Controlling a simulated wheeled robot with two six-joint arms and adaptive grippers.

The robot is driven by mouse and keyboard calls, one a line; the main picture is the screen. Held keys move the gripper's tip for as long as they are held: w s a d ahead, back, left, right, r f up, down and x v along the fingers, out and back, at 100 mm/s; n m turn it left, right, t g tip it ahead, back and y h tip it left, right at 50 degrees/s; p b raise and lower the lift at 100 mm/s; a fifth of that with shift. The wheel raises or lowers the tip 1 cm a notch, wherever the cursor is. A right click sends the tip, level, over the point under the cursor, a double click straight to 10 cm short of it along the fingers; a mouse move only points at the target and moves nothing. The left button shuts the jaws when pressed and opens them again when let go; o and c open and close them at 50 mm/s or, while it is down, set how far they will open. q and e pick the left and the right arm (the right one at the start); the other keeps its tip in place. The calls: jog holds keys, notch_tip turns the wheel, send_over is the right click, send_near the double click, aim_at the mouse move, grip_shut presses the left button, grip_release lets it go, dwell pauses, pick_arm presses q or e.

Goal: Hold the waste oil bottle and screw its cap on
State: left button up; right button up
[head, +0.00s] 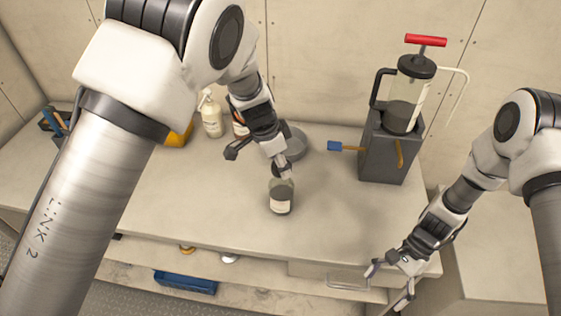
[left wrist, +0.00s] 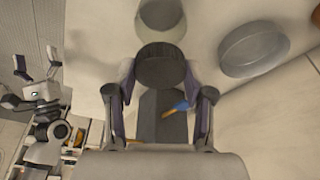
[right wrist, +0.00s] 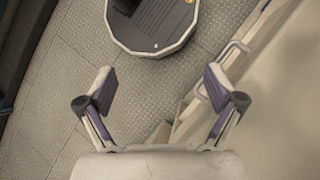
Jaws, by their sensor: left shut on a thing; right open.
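The waste oil bottle (head: 281,203), small and greyish with a pale label, stands upright on the worktop near its front edge. My left gripper (head: 282,169) is right above it. In the left wrist view its fingers are shut on a dark round cap (left wrist: 160,66), and the pale bottle (left wrist: 162,16) shows partly behind the cap. I cannot tell whether the cap touches the bottle's neck. My right gripper (head: 389,284) is open and empty, past the worktop's front right edge; the right wrist view shows nothing between its fingers (right wrist: 160,84).
A shallow grey dish (head: 297,146) sits behind the bottle. A pump with a red handle (head: 426,41) stands on a dark block (head: 387,155) at the right. A spray bottle (head: 211,118) stands at the back left. The worktop between bottle and block is clear.

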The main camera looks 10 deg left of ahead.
aim_at(285, 199)
jog(key=w+a+r+m+t+y, duration=0.1)
jog(key=w+a, duration=0.3)
jog(key=w, duration=0.1)
jog(key=w+a+r+m+t+y, duration=0.1)
jog(key=w+a+m+y, duration=0.1)
jog(key=w+a, duration=0.2)
jog(key=w+a+r+m+t+y, duration=0.1)
jog(key=w+a+r+m+y, duration=0.1)
jog(key=w+a, duration=0.2)
jog(key=shift+w+a, duration=0.3)
jog(key=shift+w, duration=0.65)
jog(key=w+a+r+t, duration=0.1)
jog(key=w+a, duration=0.1)
jog(key=w+a+m+t+y, duration=0.1)
jog(key=w+a, duration=0.1)
jog(key=w+a+r+m+t+y, duration=0.1)
jog(key=w+a, duration=0.1)
jog(key=shift+w+r, duration=0.15)
jog(key=shift+r, duration=0.15)
jog(key=x, duration=0.9)
jog(key=shift+a, duration=0.45)
jog(key=c, duration=0.9)
